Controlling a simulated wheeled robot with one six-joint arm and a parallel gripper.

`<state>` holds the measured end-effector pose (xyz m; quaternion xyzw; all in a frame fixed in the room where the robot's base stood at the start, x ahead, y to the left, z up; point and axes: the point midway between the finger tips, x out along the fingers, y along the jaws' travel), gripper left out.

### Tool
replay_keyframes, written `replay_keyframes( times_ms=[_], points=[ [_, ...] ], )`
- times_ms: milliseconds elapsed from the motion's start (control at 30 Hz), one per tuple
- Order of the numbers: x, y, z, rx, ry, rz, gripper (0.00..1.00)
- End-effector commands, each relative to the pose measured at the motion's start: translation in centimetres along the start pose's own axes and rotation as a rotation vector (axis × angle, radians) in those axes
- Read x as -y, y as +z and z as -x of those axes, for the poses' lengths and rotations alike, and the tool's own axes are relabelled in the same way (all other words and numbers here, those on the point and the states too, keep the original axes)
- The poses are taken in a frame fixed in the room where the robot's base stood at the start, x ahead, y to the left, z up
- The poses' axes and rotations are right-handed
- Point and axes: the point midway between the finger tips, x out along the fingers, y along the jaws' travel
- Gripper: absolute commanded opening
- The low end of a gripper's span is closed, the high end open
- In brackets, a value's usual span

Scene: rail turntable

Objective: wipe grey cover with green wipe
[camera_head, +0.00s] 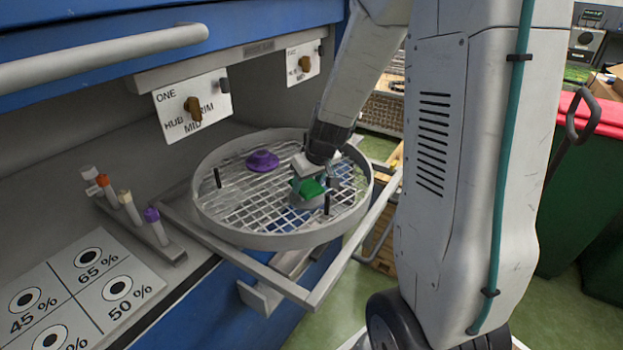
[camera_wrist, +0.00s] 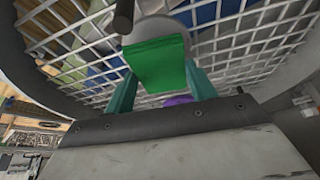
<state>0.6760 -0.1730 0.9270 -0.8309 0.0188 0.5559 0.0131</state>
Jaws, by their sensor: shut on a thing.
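My gripper (camera_head: 312,178) reaches down into the round mesh turntable (camera_head: 285,241) and is shut on the green wipe (camera_head: 306,188). The green wipe also shows between the two fingers in the wrist view (camera_wrist: 158,64). The grey cover (camera_head: 303,202) is a round piece on the mesh, directly under the wipe. In the wrist view part of the grey cover (camera_wrist: 160,27) shows behind the wipe's edge. The wipe looks at or just above the cover; I cannot tell whether they touch. The wipe hides much of the cover.
A purple cover (camera_head: 262,161) sits on the mesh at the back left. Short dark posts (camera_head: 218,178) stand on the turntable. A rack (camera_head: 140,225) of coloured-top sticks lies left. A labelled panel (camera_head: 192,104) with a knob is behind. Open mesh lies at the left.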

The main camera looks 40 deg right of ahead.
Motion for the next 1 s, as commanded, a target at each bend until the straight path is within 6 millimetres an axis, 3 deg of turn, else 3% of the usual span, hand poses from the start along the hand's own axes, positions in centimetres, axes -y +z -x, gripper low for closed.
replay_keyframes(
  times_ms=[233,1000],
  points=[
    [0.0,-0.3,0.5,-0.002,0.0,0.0,0.37],
    [-0.1,-3.1,7.2,-0.003,0.001,0.0,0.37]
  ],
)
